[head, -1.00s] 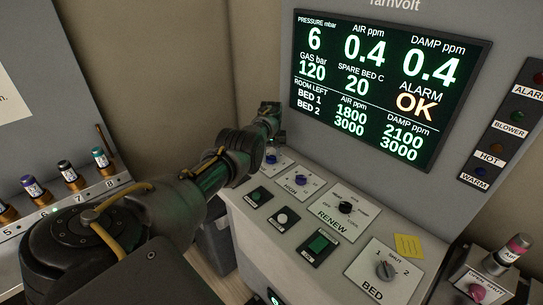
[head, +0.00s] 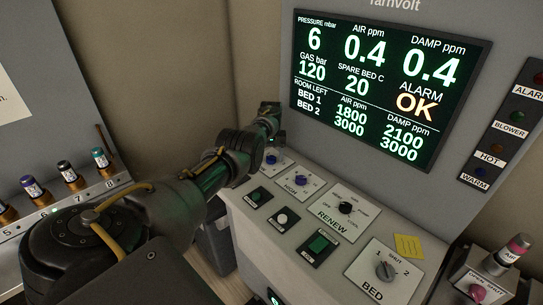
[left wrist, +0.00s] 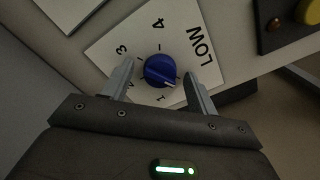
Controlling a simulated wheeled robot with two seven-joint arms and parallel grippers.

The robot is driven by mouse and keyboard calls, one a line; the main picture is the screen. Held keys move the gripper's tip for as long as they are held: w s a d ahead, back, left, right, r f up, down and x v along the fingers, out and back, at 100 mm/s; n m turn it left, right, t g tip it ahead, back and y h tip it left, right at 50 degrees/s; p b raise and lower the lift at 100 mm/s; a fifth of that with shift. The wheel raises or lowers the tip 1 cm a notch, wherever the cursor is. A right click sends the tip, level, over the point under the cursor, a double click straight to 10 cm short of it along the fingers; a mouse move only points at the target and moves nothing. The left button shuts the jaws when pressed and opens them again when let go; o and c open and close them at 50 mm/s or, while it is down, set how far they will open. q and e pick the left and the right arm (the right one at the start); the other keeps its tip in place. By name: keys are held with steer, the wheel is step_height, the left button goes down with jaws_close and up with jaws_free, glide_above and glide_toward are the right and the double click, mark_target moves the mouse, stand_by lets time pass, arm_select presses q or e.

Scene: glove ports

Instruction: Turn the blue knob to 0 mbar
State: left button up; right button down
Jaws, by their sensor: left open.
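In the left wrist view a round blue knob (left wrist: 160,70) sits on a white plate marked LOW (left wrist: 101,48), with numbers around it. Its white mark points to the lower right in that view, to the right of the 1. My left gripper (left wrist: 159,76) is open, with one finger on each side of the knob. Gaps show between fingers and knob. In the head view this knob (head: 271,159) shows small below my left gripper (head: 272,133). A second blue knob (head: 301,180) sits on the HIGH plate. My right gripper is not in view.
The screen (head: 385,88) above reads PRESSURE mbar 6 and ALARM OK. The RENEW knob (head: 346,207), the BED knob (head: 385,270) and several small buttons share the sloped panel. A rack of coloured-top vials (head: 69,176) stands at the left.

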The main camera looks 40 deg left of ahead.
mark_target(271, 157)
arm_select(q)
step_height(271, 157, up, 9)
steer(key=p, duration=0.8)
steer(key=shift+r+b, duration=0.55)
steer(key=shift+r, duration=0.3)
steer(key=shift+d, duration=0.1)
